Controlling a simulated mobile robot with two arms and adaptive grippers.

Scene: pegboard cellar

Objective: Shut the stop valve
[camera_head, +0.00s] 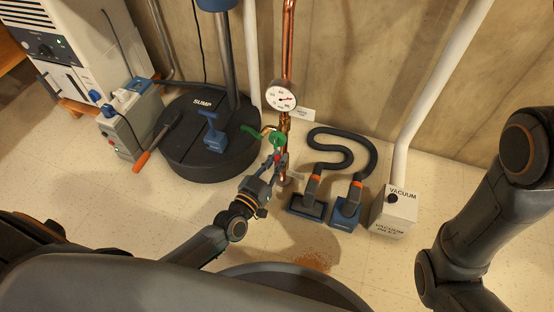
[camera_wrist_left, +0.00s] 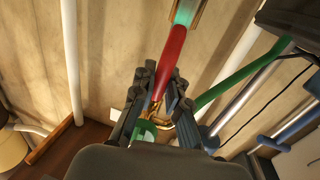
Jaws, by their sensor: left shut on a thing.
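A copper pipe (camera_head: 288,45) runs down the wall and carries valve fittings. A green handle (camera_head: 278,139) sits on it below a round gauge, with another green lever (camera_head: 250,131) reaching left. My left gripper (camera_head: 277,163) is at the valve, shut on a red lever (camera_head: 277,156). In the left wrist view the red lever (camera_wrist_left: 173,62) rises from between the fingers (camera_wrist_left: 158,100), which hide its lower part. A green part (camera_wrist_left: 146,131) and brass fitting show behind the fingers. My right gripper is out of view; only my right arm shows.
A white gauge (camera_head: 281,97) is just above the valve. A black sump lid (camera_head: 185,165) lies left, with a grey box (camera_head: 131,125) beyond. Vacuum heads with a black hose (camera_head: 345,140) and a vacuum box (camera_head: 393,210) stand right. The floor in front is mostly clear.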

